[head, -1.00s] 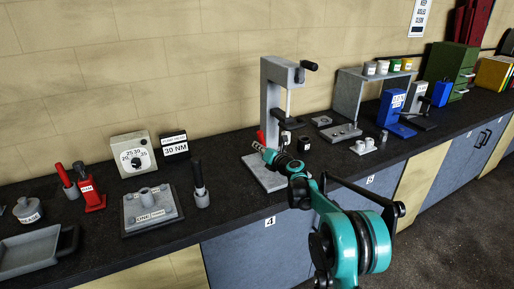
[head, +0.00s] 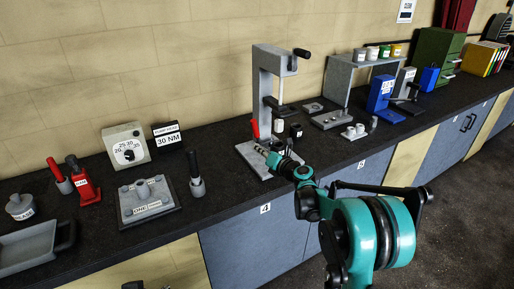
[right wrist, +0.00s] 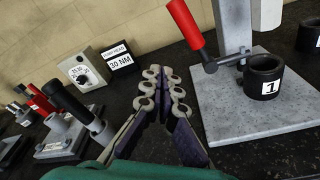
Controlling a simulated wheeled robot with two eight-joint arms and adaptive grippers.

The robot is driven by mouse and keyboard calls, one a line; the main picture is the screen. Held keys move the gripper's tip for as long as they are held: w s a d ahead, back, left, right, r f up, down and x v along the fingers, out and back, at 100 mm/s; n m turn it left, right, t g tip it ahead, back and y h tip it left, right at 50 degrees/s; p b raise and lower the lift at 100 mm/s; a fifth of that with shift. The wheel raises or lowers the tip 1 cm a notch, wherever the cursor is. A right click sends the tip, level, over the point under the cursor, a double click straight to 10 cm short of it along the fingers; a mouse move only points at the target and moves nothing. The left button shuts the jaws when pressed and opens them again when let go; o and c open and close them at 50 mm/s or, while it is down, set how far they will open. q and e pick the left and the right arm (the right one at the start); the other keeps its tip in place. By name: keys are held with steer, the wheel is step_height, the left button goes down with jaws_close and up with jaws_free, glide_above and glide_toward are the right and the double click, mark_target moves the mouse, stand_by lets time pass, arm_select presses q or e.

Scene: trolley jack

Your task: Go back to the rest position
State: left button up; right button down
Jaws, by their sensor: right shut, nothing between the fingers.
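My right gripper (head: 261,149) hangs over the front of the grey press base, at the end of my teal arm. In the right wrist view, its fingers (right wrist: 165,95) are shut with nothing between them. They are to the left of the press base plate (right wrist: 245,105) and appear apart from it. The grey press (head: 265,90) stands upright with a black handle at its top. A red-handled lever (right wrist: 187,25) and a black ring labelled 1 (right wrist: 263,80) are on the press side. My left gripper is not in view.
A grey fixture plate (head: 148,202), a dial box (head: 127,147), a 30 NM display (head: 168,135) and a black-handled tool (head: 196,178) stand left of my gripper. A grey shelf (head: 338,78) and blue press (head: 381,95) stand right. The floor (head: 470,200) at right is clear.

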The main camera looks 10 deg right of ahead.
steer(key=s+a+n+g+h+b, duration=0.1)
steer(key=s+a+n+g, duration=0.15)
steer(key=s+n, duration=0.7)
steer(key=s+a+n+g, duration=0.2)
steer(key=s+a+n, duration=0.1)
steer(key=s+n, duration=0.65)
steer(key=s+d+f+n+g+h, duration=0.1)
steer(key=s+d+f+n, duration=0.1)
steer(key=s+n, duration=0.4)
steer(key=s+d+f+n+g+h, duration=0.1)
steer(key=s+d+f+n+h, duration=0.1)
steer(key=s+f+n, duration=0.2)
steer(key=s+d+f+n+g+h+b, duration=0.1)
steer(key=s+d+f+n+h, duration=0.1)
steer(key=s+n, duration=0.7)
steer(key=s+f, duration=0.1)
steer(key=s, duration=0.5)
steer(key=shift+f+g, duration=0.35)
steer(key=shift+w+r, duration=0.1)
steer(key=shift+w, duration=0.05)
